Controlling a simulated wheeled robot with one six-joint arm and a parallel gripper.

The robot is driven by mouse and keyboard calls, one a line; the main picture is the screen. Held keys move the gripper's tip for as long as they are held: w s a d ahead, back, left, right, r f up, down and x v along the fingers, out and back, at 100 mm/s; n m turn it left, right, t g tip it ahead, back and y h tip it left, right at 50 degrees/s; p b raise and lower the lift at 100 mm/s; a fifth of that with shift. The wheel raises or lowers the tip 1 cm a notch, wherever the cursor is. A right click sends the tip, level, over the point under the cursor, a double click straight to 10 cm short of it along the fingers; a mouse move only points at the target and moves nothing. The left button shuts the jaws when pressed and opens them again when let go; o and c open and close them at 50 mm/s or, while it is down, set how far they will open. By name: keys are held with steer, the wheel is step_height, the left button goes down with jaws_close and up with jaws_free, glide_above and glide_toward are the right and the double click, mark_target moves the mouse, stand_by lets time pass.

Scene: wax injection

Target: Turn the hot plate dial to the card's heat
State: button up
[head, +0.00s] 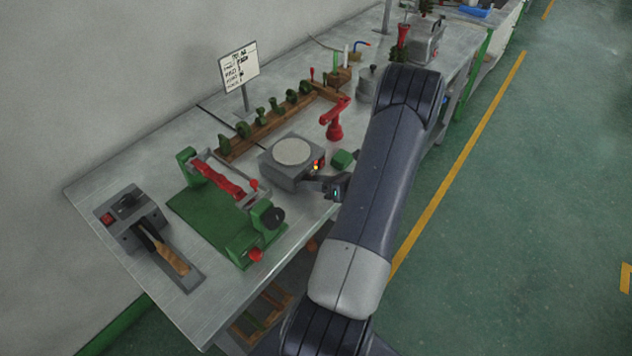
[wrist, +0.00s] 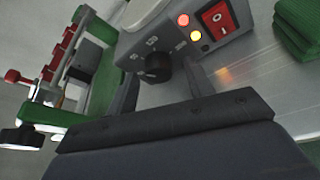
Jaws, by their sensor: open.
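The hot plate (head: 283,172) is a grey box with a round pale top, standing near the front edge of the bench. In the wrist view its front panel (wrist: 196,44) shows a black dial (wrist: 158,68), two lit lamps and a red switch (wrist: 219,18). My gripper (wrist: 163,92) is open, its two fingers pointing at the dial, one on each side of it in the picture. I cannot tell whether they touch it. The dial's pointer mark is too small to read. The card (head: 239,64) stands on a post at the back; its writing is too small to read surely.
A green and red clamp fixture (head: 230,205) stands left of the hot plate. A grey unit with a wooden-handled tool (head: 150,232) is farther left. A wooden rack of green parts (head: 262,122) is behind. A red stand (head: 335,122) and green block (head: 343,159) are to the right.

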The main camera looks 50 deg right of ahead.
steer(key=shift+s, duration=0.1)
steer(key=b+v, duration=0.2)
steer(key=v, duration=0.8)
steer(key=shift+s, duration=0.3)
steer(key=shift+d+r, duration=0.1)
steer(key=p+x, duration=0.2)
steer(key=x, duration=0.9)
steer(key=shift+s+r, duration=0.1)
